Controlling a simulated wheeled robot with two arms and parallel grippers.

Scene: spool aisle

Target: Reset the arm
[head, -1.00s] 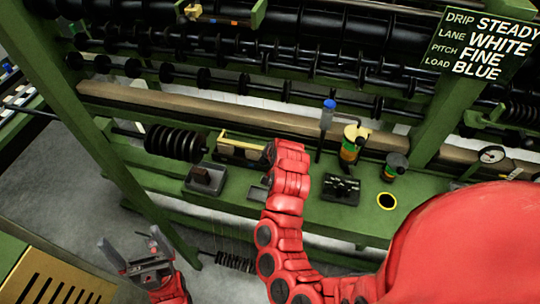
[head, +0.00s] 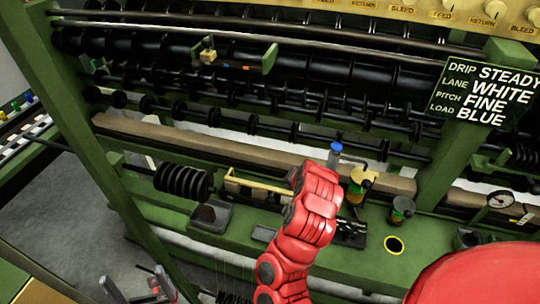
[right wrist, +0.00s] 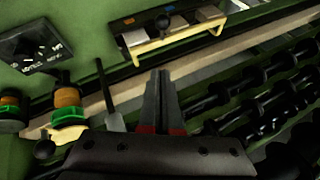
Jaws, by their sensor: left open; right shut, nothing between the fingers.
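My left gripper (head: 138,286) shows at the lower left of the head view, open and empty, its lower part cut off by the picture edge. My red right arm (head: 300,235) reaches up over the green bench. Its gripper is hidden behind the wrist in the head view. In the right wrist view the right gripper's fingers (right wrist: 161,88) are shut together with nothing between them. They point toward the bench's wooden rail and the yellow-railed tray.
Black spools (head: 184,182) stand at left. Roller shafts run behind. A sign (head: 483,93) hangs at upper right. Grey floor (head: 85,210) is open at left.

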